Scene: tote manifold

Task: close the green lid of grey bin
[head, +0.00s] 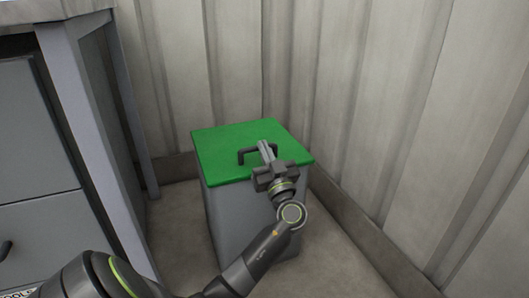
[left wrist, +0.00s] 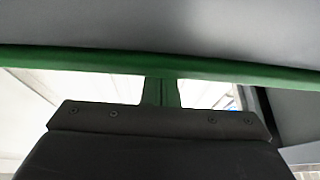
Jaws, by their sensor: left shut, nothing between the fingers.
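The green lid (head: 225,145) lies flat over the top of the grey bin (head: 232,215) and looks closed, with no gap that I can make out in the head view. A dark handle (head: 243,155) stands on the lid. My left gripper (head: 264,146) is shut and empty, over the lid beside the handle, hiding part of both. I cannot tell if it touches them. In the left wrist view, the fingers (left wrist: 161,91) point at a green band (left wrist: 230,69), which looks like the lid's edge, with a grey surface behind it. My right gripper is out of view.
A grey-blue cabinet (head: 35,140) stands to the left of the bin. Pale ribbed walls (head: 330,70) meet in a corner behind the bin, with a low skirting (head: 350,215) along the right. Some bare floor (head: 180,225) shows between cabinet and bin.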

